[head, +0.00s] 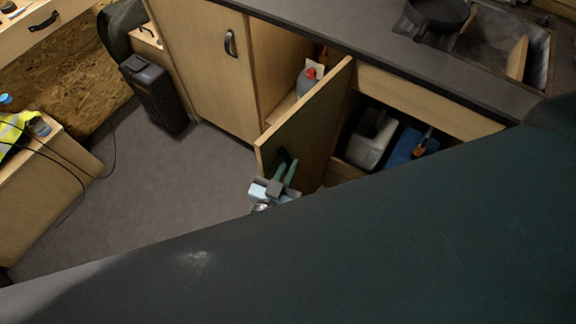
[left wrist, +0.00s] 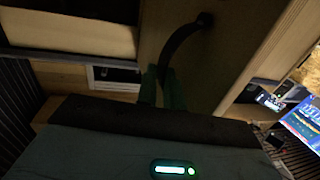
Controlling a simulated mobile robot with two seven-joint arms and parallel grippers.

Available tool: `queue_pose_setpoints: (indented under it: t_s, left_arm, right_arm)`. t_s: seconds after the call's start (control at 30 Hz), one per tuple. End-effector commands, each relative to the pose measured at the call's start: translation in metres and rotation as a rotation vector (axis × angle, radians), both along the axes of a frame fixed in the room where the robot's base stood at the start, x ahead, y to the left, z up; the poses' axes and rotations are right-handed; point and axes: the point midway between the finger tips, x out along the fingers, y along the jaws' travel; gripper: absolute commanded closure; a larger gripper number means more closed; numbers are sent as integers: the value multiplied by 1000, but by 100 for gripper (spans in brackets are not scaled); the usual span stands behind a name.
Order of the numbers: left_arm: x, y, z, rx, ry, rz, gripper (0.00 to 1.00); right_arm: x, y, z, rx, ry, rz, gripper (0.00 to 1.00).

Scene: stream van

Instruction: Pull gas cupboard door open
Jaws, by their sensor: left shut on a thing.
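The wooden cupboard door (head: 312,125) stands swung out from the counter front, at a wide angle, in the head view. My left gripper (head: 285,168) is at the outer face of this door, near its free edge. Its green fingers are shut on the dark curved door handle (left wrist: 180,42), which shows more clearly in the left wrist view. The left gripper (left wrist: 161,85) also shows there, with its fingers around the lower part of the handle. In the head view the handle is mostly hidden by the fingers. My right gripper is not in view.
Inside the opening are a white container (head: 368,140) and a blue item (head: 405,148). A red-capped bottle (head: 307,80) stands on a shelf behind the door. A closed cupboard (head: 205,60) is to the left. The grey floor (head: 150,190) at left is clear.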

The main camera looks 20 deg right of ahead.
Motion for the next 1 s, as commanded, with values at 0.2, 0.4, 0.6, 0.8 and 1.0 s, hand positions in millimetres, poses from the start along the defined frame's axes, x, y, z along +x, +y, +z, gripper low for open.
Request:
queue_pose_setpoints:
  t_s: [0.2, 0.4, 0.6, 0.8, 1.0]
  left_arm:
    - [5, -5, 17, -25, -30, 1, 100]
    - [5, -4, 17, -24, -29, 1, 70]
    - [5, -4, 16, -24, -29, 2, 70]
    - [3, -1, 15, -22, -26, 2, 70]
    - [-16, 16, 12, -19, -23, 3, 70]
  right_arm:
    - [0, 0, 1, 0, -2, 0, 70]
    - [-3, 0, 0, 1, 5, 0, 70]
    - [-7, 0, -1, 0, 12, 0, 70]
    - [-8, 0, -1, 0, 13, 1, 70]
    - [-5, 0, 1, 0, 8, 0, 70]
